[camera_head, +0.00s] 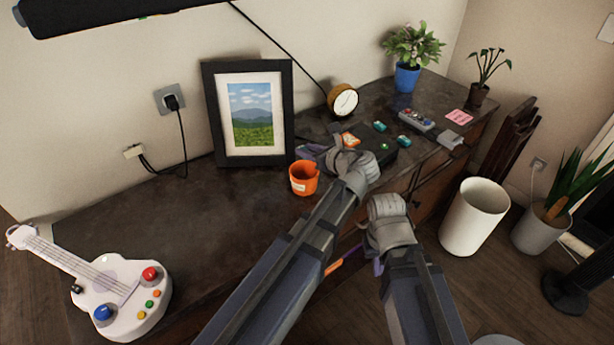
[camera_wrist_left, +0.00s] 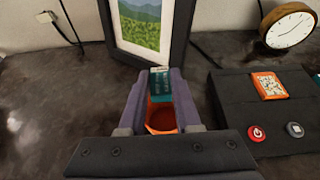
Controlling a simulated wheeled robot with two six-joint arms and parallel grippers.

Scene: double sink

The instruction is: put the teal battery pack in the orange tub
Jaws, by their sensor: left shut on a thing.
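The teal battery pack (camera_wrist_left: 160,84) is upright between the purple fingers of my left gripper (camera_wrist_left: 158,90), which is shut on it. In the head view my left gripper (camera_head: 309,152) is above and beside the orange tub (camera_head: 303,186), and the pack cannot be made out there. In the left wrist view the tub (camera_wrist_left: 161,128) shows between the fingers, below the pack. The tub stands upright on the dark desk. My right gripper (camera_head: 358,264) is low in front of the desk edge; its opening cannot be made out.
A picture frame (camera_head: 205,105) stands behind the tub. A black box with buttons (camera_wrist_left: 230,115) lies right of it. Two small teal things (camera_head: 404,141), a remote (camera_head: 416,121), a clock (camera_head: 343,100) and a potted plant (camera_head: 407,78) are farther right. A toy guitar (camera_head: 120,290) lies left; the desk between is clear.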

